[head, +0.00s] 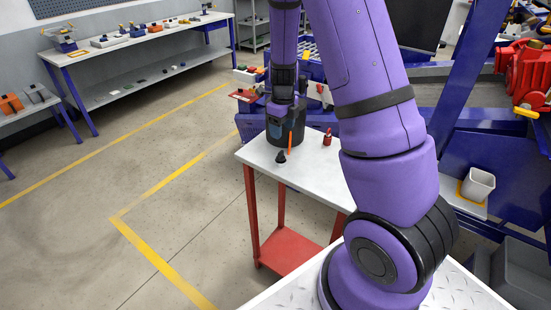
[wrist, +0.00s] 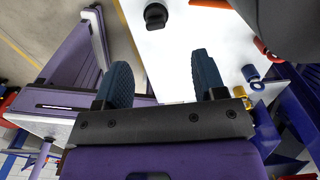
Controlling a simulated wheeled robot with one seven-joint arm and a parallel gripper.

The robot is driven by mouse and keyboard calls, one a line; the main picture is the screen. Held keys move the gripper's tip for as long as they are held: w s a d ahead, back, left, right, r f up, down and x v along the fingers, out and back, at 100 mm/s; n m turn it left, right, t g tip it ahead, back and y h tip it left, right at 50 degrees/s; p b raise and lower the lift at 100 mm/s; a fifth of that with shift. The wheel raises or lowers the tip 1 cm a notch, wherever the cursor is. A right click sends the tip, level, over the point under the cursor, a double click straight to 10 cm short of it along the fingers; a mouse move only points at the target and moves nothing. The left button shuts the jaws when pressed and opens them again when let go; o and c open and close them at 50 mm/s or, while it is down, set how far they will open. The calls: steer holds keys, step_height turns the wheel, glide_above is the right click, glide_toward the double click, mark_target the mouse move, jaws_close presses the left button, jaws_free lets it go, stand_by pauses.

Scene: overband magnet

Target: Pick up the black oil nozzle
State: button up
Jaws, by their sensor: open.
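The black oil nozzle (head: 281,156) stands on the white top of a small red-legged table (head: 262,158), near its left edge. In the wrist view a small round black thing, which looks like the nozzle (wrist: 155,15), lies at the top, beyond the fingertips. My gripper (wrist: 160,58) is open, its two blue fingers apart with nothing between them. In the head view my gripper hangs over the back of the same table, behind the nozzle; its fingertips are hard to make out there. The nozzle is apart from the fingers.
A red object (head: 327,139) stands on the table to the nozzle's right. An orange stick-like thing (head: 290,144) is close behind the nozzle. Floor left of the table is clear.

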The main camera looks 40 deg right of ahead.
mark_target(281, 152)
step_height(281, 152, down, 5)
steer(key=shift+f, duration=0.1)
steer(key=shift+s+a+f, duration=0.1)
steer(key=shift+a+f, duration=0.05)
steer(key=shift+f, duration=1.15)
steer(key=shift+a+f, duration=0.15)
steer(key=shift+f, duration=1.15)
steer(key=c, duration=1)
